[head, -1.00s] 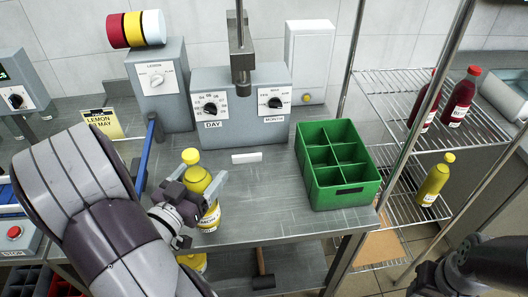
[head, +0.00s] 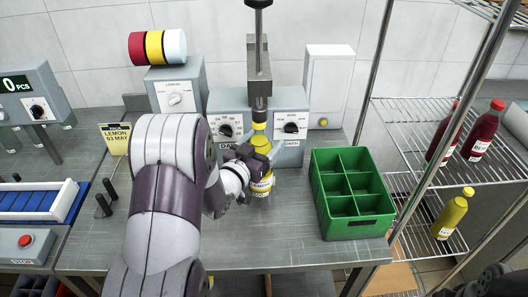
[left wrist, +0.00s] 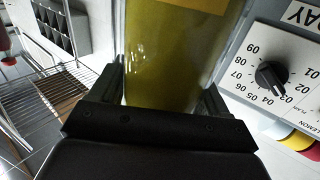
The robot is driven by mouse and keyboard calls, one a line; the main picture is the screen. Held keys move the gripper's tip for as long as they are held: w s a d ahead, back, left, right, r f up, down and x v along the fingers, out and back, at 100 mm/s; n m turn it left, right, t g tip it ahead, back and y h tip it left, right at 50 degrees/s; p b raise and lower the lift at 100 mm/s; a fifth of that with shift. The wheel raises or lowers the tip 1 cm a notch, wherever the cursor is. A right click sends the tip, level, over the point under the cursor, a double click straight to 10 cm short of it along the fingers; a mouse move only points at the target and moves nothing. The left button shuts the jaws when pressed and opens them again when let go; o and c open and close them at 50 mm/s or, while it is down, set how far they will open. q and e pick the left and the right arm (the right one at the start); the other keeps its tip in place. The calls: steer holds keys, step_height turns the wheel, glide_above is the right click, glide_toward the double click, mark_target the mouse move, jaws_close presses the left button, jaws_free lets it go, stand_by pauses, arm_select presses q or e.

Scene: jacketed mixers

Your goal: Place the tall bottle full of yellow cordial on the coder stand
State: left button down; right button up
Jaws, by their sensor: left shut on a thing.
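A tall yellow bottle (head: 261,182) with a label stands or hangs upright in front of the coder (head: 228,104), under its vertical plunger (head: 259,88). My left gripper (head: 250,165) is shut on it from the left. In the left wrist view the yellow liquid of the bottle (left wrist: 180,55) fills the space between the fingers (left wrist: 160,95). The coder's dial with numbers (left wrist: 271,76) shows on the right there. The stand under the bottle is hidden, and I cannot tell whether the bottle's base touches it. My right gripper (head: 497,280) is only partly in view at the lower right corner.
A green crate (head: 352,227) with empty compartments stands right of the bottle. A wire rack (head: 415,125) at the right holds two red bottles (head: 481,131) and another yellow bottle (head: 452,214). A blue conveyor (head: 38,202) lies at the left. The table front is clear.

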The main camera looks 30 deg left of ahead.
arm_select(q)
steer(key=shift+w, duration=0.3)
steer(key=shift+f, duration=1.8)
